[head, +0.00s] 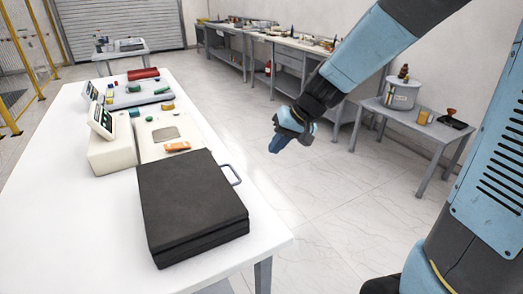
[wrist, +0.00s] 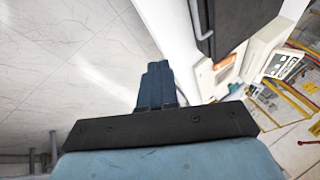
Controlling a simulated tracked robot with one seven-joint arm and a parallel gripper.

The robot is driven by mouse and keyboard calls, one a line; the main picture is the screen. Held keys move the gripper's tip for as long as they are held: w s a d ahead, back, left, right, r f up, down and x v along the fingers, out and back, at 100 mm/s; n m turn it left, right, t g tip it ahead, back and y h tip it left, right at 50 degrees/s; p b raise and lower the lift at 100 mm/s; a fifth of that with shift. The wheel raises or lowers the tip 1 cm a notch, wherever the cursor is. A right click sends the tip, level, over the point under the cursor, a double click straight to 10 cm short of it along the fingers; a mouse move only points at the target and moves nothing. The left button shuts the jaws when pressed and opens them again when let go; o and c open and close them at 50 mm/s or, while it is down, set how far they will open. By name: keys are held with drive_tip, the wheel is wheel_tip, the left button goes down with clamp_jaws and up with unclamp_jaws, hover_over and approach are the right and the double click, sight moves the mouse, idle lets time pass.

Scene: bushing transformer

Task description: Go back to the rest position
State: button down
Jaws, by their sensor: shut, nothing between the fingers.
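My gripper (head: 277,144) hangs at the end of my blue and black arm in the head view, over the open floor to the right of the white table (head: 75,215). It is clear of the table and touches nothing. In the wrist view its blue fingers (wrist: 157,80) are together, with nothing between them.
A black case (head: 190,200) with a grey handle lies at the table's near end. Behind it are a beige device (head: 110,155), an orange object (head: 177,147) and a red cylinder (head: 143,74). A grey side table (head: 415,125) stands at the right. The floor (head: 320,200) between is free.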

drive_tip(key=s+d+r+m+t+h, duration=0.1)
drive_tip(key=s+d+r+h, duration=0.2)
drive_tip(key=s+d+r, duration=0.3)
drive_tip(key=s+d+r+m+t+h, duration=0.1)
drive_tip(key=s+d+r+t+h, duration=0.1)
drive_tip(key=s+d+r, duration=0.4)
drive_tip(key=s+d+h, duration=0.1)
drive_tip(key=s+d, duration=0.4)
drive_tip(key=d, duration=0.1)
drive_tip(key=shift+d, duration=0.4)
